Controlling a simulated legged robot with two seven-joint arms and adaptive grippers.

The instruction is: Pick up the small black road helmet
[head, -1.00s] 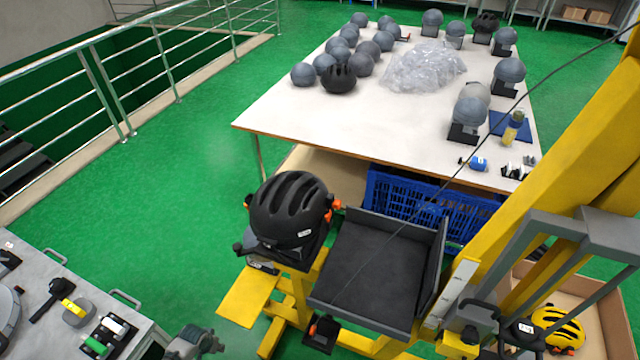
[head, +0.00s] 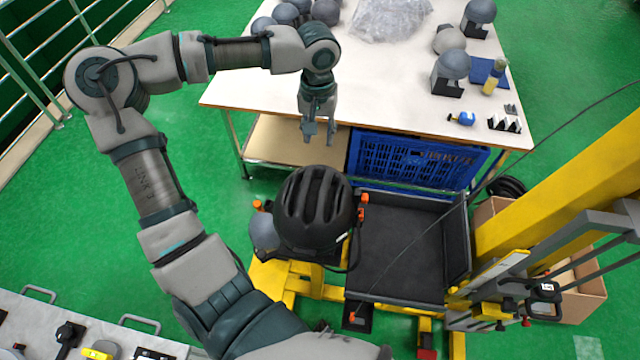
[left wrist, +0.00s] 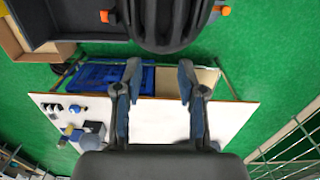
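The black road helmet (head: 313,210) with long vents sits on the drop tower's yellow stand, beside the black tray; what supports it underneath is mostly hidden. In the left wrist view the helmet (left wrist: 165,22) shows at the top edge, partly cut off. My left gripper (head: 320,138) hangs fingers down, above the helmet in the head picture, on its table side. In the left wrist view its two fingers (left wrist: 159,65) are spread apart with nothing between them, and the helmet lies beyond the tips. My right gripper is not in view.
Orange-tipped parts (head: 363,198) flank the helmet. The black tray (head: 405,245) and yellow column (head: 570,190) stand to its right. A blue crate (head: 410,160) sits under the white table (head: 390,80), which bears grey headforms. A grey bench (head: 95,325) is at lower left.

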